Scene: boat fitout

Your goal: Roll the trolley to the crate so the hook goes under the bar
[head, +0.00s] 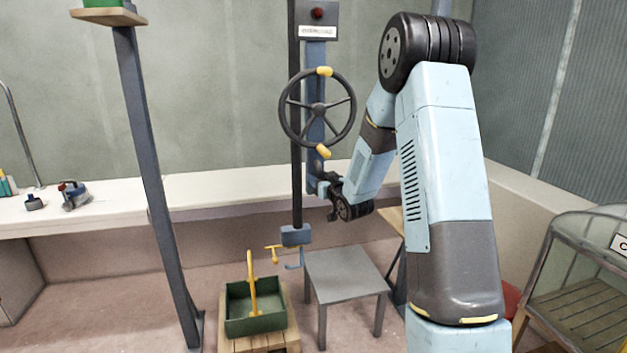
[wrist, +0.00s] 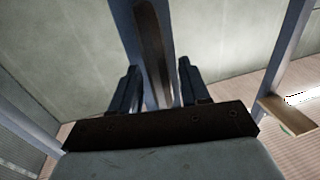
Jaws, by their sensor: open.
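The green crate (head: 237,326) stands on a wooden stand with a yellow bar (head: 252,285) rising over it. The block, apparently the trolley's lower end, sits at the foot of a dark pole (head: 296,190); no wheels or rail show. A yellow handle (head: 277,250) sticks out left of the block. My gripper (head: 325,188) is open near the blue upright below the handwheel. In the wrist view its empty fingers (wrist: 157,70) point toward a blue-grey upright.
A handwheel (head: 317,108) with two yellow grips is mounted on the blue upright (head: 314,165). A grey table (head: 345,275) stands right of the crate. A slanting post (head: 155,180) stands left. A white bench (head: 110,205) runs behind; a glass-sided case (head: 585,270) stands at right.

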